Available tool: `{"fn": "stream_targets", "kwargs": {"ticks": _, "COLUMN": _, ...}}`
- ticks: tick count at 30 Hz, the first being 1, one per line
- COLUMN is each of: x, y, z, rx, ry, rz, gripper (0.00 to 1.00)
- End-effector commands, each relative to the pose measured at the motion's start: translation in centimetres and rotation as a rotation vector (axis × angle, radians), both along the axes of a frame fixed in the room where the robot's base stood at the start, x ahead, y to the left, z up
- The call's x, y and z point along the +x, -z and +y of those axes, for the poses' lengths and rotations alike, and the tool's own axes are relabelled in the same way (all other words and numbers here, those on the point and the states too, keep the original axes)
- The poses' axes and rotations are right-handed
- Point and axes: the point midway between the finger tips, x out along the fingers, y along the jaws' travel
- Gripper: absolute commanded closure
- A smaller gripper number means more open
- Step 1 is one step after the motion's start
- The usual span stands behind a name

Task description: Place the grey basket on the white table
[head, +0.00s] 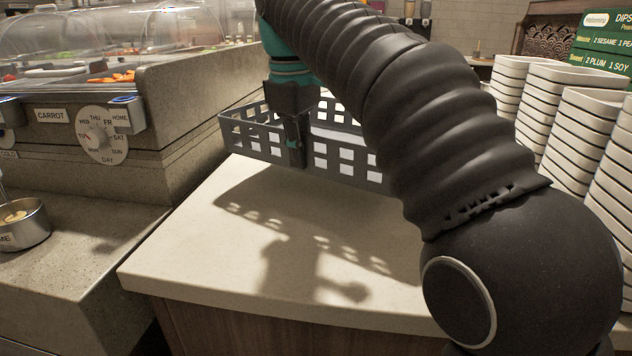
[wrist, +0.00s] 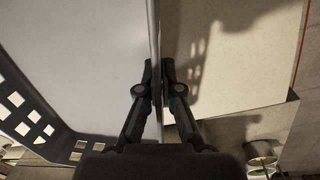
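The grey basket (head: 262,138) has square cut-outs in its walls and is in the head view, upper middle, above the white table (head: 200,235). My gripper (head: 297,150) points down at the basket's near wall. In the wrist view my gripper (wrist: 156,85) has its two fingers on either side of the thin basket wall (wrist: 154,30), closed on it. The basket looks level and its shadow lies on the table apart from it, so it appears held above the top. My arm hides the basket's right part.
Stacks of white dishes (head: 560,110) stand at the right. A stone counter with a dial (head: 105,140) and clear-domed food wells is at the left. A metal cup (head: 25,225) sits lower left. The table's near part is clear.

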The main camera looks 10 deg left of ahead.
Motion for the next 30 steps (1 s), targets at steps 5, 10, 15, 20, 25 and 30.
{"fn": "stream_targets", "kwargs": {"ticks": 5, "x": -0.1, "y": 2.6, "z": 0.0, "rx": 0.000, "ry": -0.002, "rz": 0.000, "gripper": 1.00}}
{"fn": "stream_targets", "kwargs": {"ticks": 10, "x": -0.1, "y": 3.8, "z": 0.0, "rx": 0.000, "ry": -0.003, "rz": -0.001, "gripper": 1.00}}
{"fn": "stream_targets", "kwargs": {"ticks": 15, "x": -0.1, "y": 5.6, "z": 0.0, "rx": 0.000, "ry": -0.003, "rz": 0.000, "gripper": 1.00}}
{"fn": "stream_targets", "kwargs": {"ticks": 20, "x": -0.1, "y": 7.3, "z": 0.0, "rx": 0.000, "ry": -0.003, "rz": -0.001, "gripper": 1.00}}
{"fn": "stream_targets", "kwargs": {"ticks": 25, "x": -0.1, "y": 7.6, "z": 0.1, "rx": 0.002, "ry": -0.002, "rz": -0.003, "gripper": 1.00}}
{"fn": "stream_targets", "kwargs": {"ticks": 30, "x": -0.1, "y": 7.7, "z": 0.1, "rx": 0.001, "ry": -0.002, "rz": -0.002, "gripper": 1.00}}
